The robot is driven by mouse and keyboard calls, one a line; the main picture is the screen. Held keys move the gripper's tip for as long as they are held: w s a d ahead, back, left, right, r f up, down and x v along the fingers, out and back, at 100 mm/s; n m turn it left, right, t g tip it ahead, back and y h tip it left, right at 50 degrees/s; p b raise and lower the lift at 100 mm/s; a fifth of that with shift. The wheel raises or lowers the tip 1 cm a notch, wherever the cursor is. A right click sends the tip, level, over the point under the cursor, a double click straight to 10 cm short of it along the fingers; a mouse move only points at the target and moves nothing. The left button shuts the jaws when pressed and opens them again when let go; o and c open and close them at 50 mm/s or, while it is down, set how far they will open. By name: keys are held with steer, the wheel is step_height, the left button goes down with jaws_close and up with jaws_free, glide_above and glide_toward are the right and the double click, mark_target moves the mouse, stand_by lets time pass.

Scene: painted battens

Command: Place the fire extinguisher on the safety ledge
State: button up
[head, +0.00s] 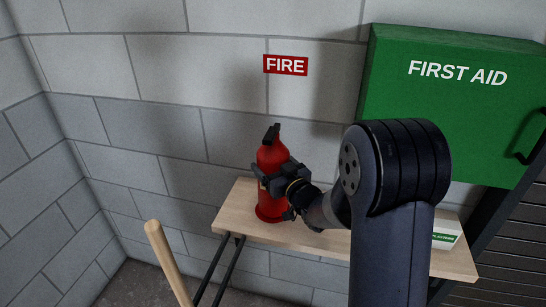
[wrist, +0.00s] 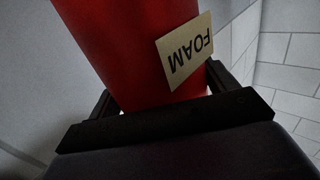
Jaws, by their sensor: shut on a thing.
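A red fire extinguisher (head: 268,208) with a black valve on top stands upright at the left end of a pale wooden ledge (head: 320,237) on the wall. Its base appears to touch the ledge. My gripper (head: 270,176) is shut around the extinguisher's body at mid-height, from the right. In the wrist view the red extinguisher body (wrist: 110,45) lies between the two dark fingers (wrist: 165,98), with a cream FOAM label (wrist: 184,52) facing the camera. The far side of the extinguisher is hidden.
A red FIRE sign (head: 286,65) is on the block wall above. A green FIRST AID cabinet (head: 455,110) hangs at the right. A small white-and-green box (head: 446,234) sits at the ledge's right end. A wooden pole (head: 166,262) stands at the lower left.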

stand_by(0.3)
steer(key=o, duration=1.6)
steer(key=shift+f, duration=0.15)
steer(key=o, duration=0.4)
steer(key=shift+s+r, duration=0.1)
steer(key=shift+r, duration=0.15)
steer(key=b+v, duration=0.2)
steer(key=v, duration=1)
